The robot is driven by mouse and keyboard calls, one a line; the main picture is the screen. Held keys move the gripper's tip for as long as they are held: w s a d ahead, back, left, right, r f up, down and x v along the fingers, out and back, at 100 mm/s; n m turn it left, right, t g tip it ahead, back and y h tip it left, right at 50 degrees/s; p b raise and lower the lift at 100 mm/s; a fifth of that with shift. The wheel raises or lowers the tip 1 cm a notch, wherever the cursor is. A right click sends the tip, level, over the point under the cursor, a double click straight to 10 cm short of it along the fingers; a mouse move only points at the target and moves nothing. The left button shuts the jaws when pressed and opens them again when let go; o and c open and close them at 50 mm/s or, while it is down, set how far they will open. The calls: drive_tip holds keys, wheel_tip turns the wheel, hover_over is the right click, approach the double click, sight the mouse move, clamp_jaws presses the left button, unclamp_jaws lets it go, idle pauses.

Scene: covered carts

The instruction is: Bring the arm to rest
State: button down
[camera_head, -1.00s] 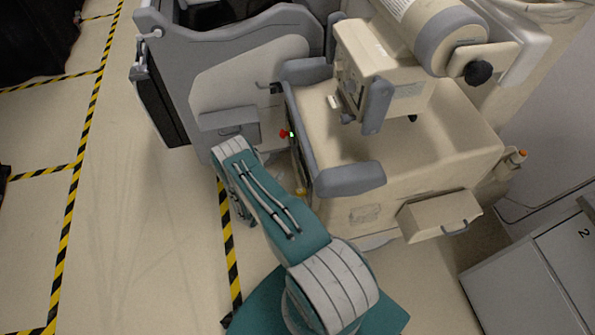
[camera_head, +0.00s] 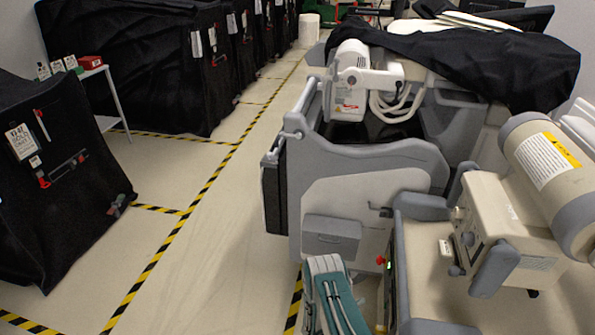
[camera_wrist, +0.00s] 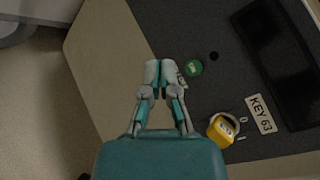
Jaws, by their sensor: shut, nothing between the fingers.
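In the wrist view my gripper (camera_wrist: 160,72) is shut, its two fingertips together with nothing between them. It hangs over a dark panel (camera_wrist: 215,25) with a beige border. In the head view only part of my teal and white arm (camera_head: 335,300) shows at the bottom edge, beside the beige machine. The gripper itself is hidden in that view.
Beige and grey medical machines (camera_head: 365,200) stand close on the right. Black covered carts (camera_head: 60,180) stand at the left. The floor between, marked with striped tape (camera_head: 165,245), is clear.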

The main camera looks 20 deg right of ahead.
drive_tip(key=w+a+r+m+g+y, duration=0.2)
drive_tip(key=r+m+g, duration=0.8)
drive_tip(key=r, duration=1.7)
drive_tip(key=s+a+r+m+t+y, duration=0.2)
drive_tip(key=a+r+m, duration=0.1)
drive_tip(key=r+m, duration=0.3)
drive_tip(key=s+a+r+m+t+y, duration=0.1)
drive_tip(key=s+a+r+m+y, duration=0.2)
drive_tip(key=r, duration=0.5)
drive_tip(key=s+a+r+m+t+y, duration=0.8)
drive_tip(key=s+a+r+m, duration=0.3)
drive_tip(key=s+a+r, duration=0.3)
drive_tip(key=s+a+y, duration=0.1)
drive_tip(key=s+a, duration=0.2)
drive_tip(key=shift+s+a+r+m+y, duration=0.2)
drive_tip(key=shift+r+m+y, duration=0.1)
